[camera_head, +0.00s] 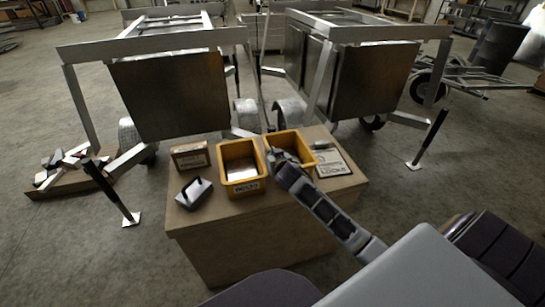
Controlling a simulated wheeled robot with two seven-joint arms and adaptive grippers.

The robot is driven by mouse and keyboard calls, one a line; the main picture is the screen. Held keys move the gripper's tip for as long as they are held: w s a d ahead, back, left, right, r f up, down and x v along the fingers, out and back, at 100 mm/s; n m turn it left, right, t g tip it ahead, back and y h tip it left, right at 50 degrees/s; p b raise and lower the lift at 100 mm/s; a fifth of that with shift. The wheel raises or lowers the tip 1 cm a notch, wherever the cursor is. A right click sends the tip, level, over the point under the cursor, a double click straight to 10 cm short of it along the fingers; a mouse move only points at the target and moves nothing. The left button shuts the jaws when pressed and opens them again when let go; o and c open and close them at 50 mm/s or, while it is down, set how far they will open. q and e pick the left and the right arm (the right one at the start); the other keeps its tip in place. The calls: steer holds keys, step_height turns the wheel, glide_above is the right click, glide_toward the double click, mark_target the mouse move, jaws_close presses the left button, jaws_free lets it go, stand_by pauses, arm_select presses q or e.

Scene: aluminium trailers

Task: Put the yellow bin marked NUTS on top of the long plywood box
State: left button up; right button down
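Two yellow bins stand side by side on a large wooden crate. The left yellow bin (239,162) has a white label on its front that seems to read BOLTS, and something pale lies inside. The right yellow bin (301,146) is partly covered by my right gripper (275,157), which is at its near left side; its front label is hidden, so I cannot read NUTS. Whether the fingers touch or grip its wall is unclear. A small plywood box (190,155) with dark print stands left of the bins. My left gripper is out of view.
The wooden crate (240,240) also carries a grey block with a black handle (194,192) at front left and a flat LOCKS panel (331,162) at right. Trailers (170,95) stand close behind. A pallet with scrap pieces (64,168) lies left on open floor.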

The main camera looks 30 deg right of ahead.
steer(key=shift+f, duration=0.1)
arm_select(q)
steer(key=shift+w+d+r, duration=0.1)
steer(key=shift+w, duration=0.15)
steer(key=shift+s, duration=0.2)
arm_select(e)
steer(key=c, duration=2)
jaws_free()
steer(key=shift+f, duration=0.25)
steer(key=o, duration=0.4)
steer(key=shift+c, duration=0.2)
steer(key=shift+r, duration=0.2)
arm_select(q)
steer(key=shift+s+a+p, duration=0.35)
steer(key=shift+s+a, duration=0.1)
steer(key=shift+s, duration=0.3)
arm_select(e)
steer(key=v, duration=1.2)
